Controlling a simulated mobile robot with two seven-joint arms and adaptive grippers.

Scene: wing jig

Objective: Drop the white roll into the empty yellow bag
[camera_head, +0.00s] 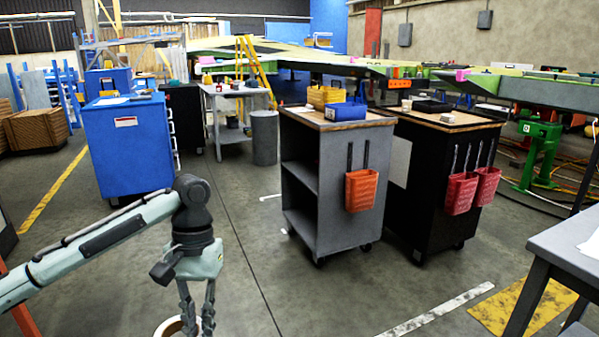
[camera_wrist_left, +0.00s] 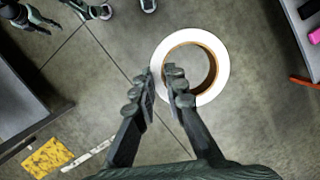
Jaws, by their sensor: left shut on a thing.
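The white roll (camera_wrist_left: 222,50) is a white ring with a brown inner core, seen in the left wrist view. My left gripper (camera_wrist_left: 160,80) is shut on its wall, with one finger outside the ring and one inside. The head view shows the left gripper (camera_head: 197,328) pointing down above the floor, the roll (camera_head: 166,328) partly cut off by the bottom edge. A yellow container (camera_head: 324,95) stands on the grey cart; I cannot tell whether it is a bag or empty. My right gripper (camera_wrist_left: 45,24) shows at the wrist view's top left, its fingers apart.
The grey cart (camera_head: 300,222) also bears a blue bin (camera_head: 344,112) and has an orange basket (camera_head: 361,190) on its side. A black cart (camera_head: 425,205) with red baskets stands beside it. A blue cabinet (camera_head: 128,155) is at left, a table (camera_head: 565,245) at right. Floor between is clear.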

